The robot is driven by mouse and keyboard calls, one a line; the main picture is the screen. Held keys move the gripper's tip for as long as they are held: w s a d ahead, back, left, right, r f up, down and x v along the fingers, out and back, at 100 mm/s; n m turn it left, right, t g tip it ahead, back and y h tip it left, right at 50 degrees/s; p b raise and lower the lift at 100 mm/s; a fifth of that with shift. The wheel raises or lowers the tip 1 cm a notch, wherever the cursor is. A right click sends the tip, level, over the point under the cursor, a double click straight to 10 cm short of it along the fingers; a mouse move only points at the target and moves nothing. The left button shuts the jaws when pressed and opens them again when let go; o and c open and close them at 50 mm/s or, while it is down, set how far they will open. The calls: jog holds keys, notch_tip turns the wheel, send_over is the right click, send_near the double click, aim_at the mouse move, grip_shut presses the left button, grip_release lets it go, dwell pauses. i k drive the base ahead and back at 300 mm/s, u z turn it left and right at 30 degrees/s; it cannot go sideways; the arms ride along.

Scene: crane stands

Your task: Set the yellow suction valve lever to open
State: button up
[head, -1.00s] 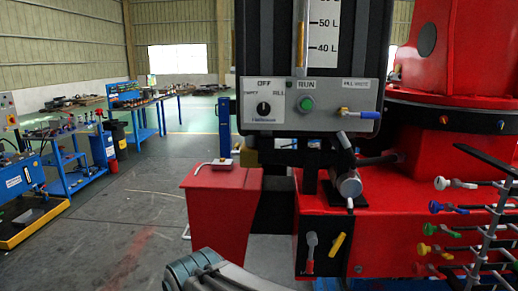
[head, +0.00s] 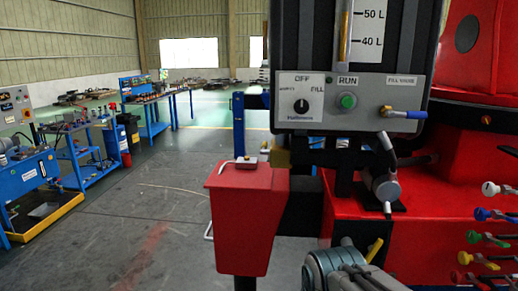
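A yellow lever (head: 374,250) sits on the front of the red machine base, tilted with its upper end to the right. My grey arm covers its lower part and the panel around it, so its pivot is hidden. I take it for the suction valve lever, but no label is readable. Another yellow handle (head: 487,262) is on the row of coloured levers at the right edge. My arm shows at the bottom centre; the fingers of my gripper are not visible.
A control panel (head: 348,98) with a knob, a green button and a blue-handled valve (head: 403,113) hangs above. A red box (head: 239,215) stands left of the arm. A silver cylinder (head: 382,187) is above the yellow lever. Open floor (head: 120,225) lies to the left.

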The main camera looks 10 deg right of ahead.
aim_at(263, 151)
jog(key=z, duration=0.05)
jog(key=k, duration=1.1)
jog(key=u, duration=1.25)
jog(key=i, duration=1.85)
jog(key=z, duration=0.9)
jog(key=i, duration=0.45)
jog(key=z, duration=0.35)
